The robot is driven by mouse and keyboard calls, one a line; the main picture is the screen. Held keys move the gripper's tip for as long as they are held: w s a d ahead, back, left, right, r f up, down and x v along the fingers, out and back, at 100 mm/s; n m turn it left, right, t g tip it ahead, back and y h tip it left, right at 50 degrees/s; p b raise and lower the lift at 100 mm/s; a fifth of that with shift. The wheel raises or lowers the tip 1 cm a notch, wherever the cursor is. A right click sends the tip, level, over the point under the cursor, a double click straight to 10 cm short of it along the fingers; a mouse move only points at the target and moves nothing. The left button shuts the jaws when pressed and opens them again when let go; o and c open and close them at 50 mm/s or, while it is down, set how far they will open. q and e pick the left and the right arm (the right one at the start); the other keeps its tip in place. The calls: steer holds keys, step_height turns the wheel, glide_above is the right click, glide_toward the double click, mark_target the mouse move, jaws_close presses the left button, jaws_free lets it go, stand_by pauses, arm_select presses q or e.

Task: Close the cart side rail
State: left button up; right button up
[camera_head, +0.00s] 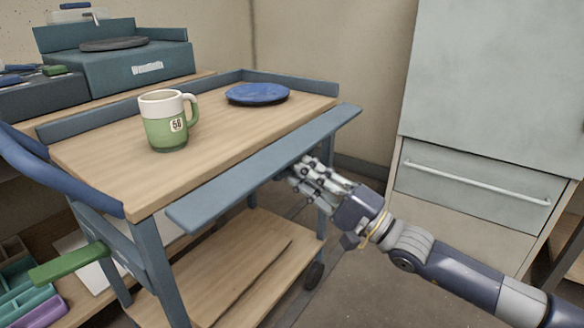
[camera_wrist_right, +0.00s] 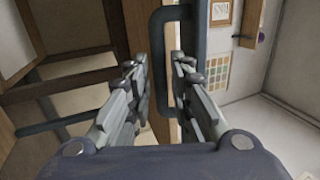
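The cart's side rail (camera_head: 265,166) is a long blue-grey flap along the near long side of the wooden cart top (camera_head: 110,170). It lies folded outward, roughly flat, not standing upright like the rails on the other edges. My right gripper (camera_head: 302,170) is just below the rail's underside, towards its right half; I cannot tell whether it touches. In the right wrist view the fingers (camera_wrist_right: 158,70) are apart, with a dark looped bar (camera_wrist_right: 161,65) showing in the gap. I cannot tell whether that bar is between the fingers or beyond them. My left gripper is not in view.
A green and white mug (camera_head: 166,125) and a blue plate (camera_head: 258,94) stand on the cart top. A lower wooden shelf (camera_head: 250,260) is underneath. A green-gripped lever (camera_head: 68,263) sticks out at the left end. A grey drawer cabinet (camera_head: 470,185) stands at right, with open floor between.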

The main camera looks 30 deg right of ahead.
steer(key=shift+x, duration=1.6)
jaws_close()
